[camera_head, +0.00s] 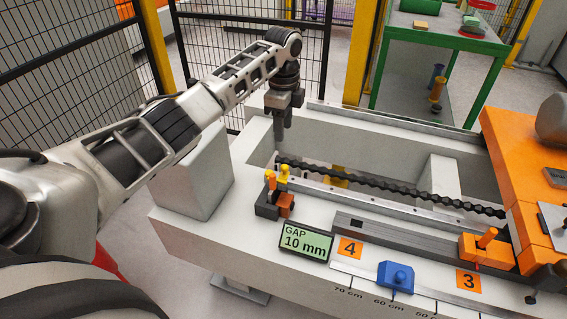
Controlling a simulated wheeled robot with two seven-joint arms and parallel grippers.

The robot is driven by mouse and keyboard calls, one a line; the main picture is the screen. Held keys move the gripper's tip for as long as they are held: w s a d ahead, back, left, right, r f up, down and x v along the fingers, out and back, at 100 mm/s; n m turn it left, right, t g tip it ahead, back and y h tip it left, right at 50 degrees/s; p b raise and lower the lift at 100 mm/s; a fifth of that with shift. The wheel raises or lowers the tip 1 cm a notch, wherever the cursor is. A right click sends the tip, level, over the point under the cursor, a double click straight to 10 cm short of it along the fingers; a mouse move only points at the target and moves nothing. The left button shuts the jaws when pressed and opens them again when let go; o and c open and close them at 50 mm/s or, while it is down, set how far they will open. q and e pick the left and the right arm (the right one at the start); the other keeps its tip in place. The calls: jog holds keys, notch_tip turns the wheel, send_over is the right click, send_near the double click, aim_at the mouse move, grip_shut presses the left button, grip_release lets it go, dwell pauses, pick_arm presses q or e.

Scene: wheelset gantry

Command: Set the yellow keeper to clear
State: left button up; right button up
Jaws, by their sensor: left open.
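A display (305,241) in front of the block reads "GAP 10 mm". My right gripper is not in view.
A blue block (396,277) and an orange stop (485,247) sit along the front scale.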

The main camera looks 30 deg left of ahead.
aim_at(283, 165)
pick_arm(q)
notch_tip(283, 165, down, 11)
jog(key=shift+r+b, duration=0.15)
jog(key=shift+b, duration=0.85)
jog(key=shift+f, duration=0.75)
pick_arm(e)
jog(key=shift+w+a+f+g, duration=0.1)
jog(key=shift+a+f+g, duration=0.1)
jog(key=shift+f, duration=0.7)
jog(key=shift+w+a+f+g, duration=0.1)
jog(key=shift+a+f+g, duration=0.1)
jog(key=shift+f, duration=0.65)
pick_arm(q)
grip_shut()
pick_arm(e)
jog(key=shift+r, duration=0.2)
